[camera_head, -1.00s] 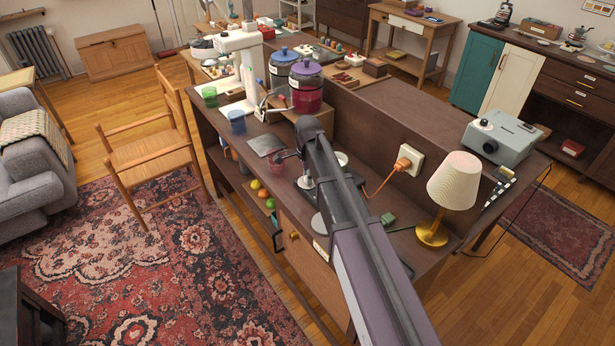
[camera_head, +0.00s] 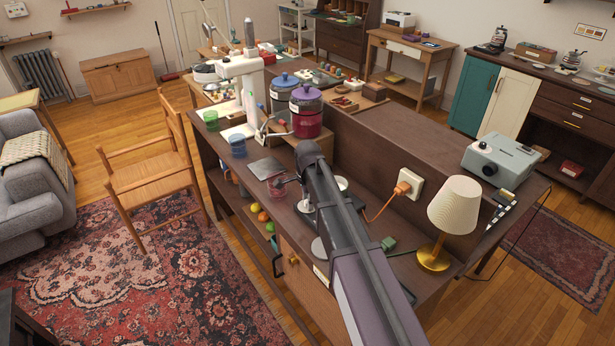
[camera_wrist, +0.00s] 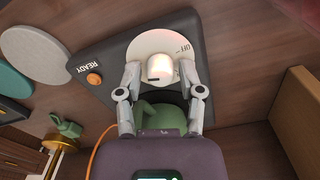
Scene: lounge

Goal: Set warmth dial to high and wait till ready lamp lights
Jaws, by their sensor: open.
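In the wrist view a dark control plate (camera_wrist: 110,47) lies on the brown wooden top. It carries a white round dial (camera_wrist: 150,42) with a raised pale knob (camera_wrist: 160,68) and an "OFF" mark at its right side. An orange lamp (camera_wrist: 94,79) sits beside the word "READY"; I see no clear glow on it. My gripper (camera_wrist: 160,76) is open, one finger on each side of the knob. I cannot tell whether the fingers touch it.
A table lamp (camera_head: 454,206) on a brass base and a green block (camera_head: 388,243) stand right of my arm. An orange cord runs to a wall socket (camera_head: 409,184). Lidded jars (camera_head: 306,112) stand behind. A wooden chair (camera_head: 150,175) is left of the counter.

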